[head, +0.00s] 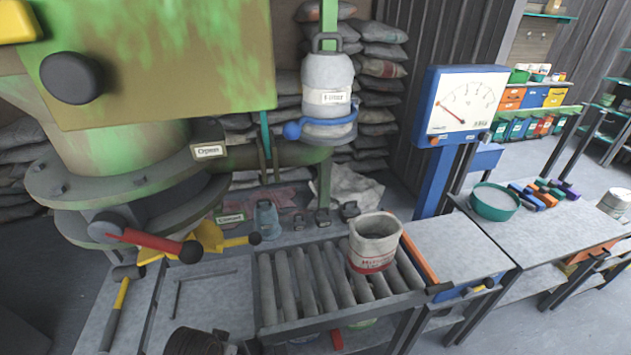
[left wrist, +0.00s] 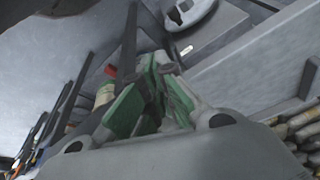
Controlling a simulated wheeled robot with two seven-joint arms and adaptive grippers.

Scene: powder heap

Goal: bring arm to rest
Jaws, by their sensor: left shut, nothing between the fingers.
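My left gripper (left wrist: 158,85) shows in the left wrist view, with green pads on its two fingers. The fingers are shut with nothing between them. Near them in that view are a grey surface and a pale round part, too close and tilted to name. In the head view a dark shape (head: 195,342) is cut off by the bottom edge; I cannot tell whether it is part of my arm. My right gripper is in neither view.
A pot (head: 374,243) stands on the roller conveyor (head: 300,280). A green machine (head: 150,70) with a red lever (head: 150,242) fills the left. A dial scale (head: 465,105) and a teal bowl (head: 495,202) are at the right. The grey tabletop (head: 450,250) is clear.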

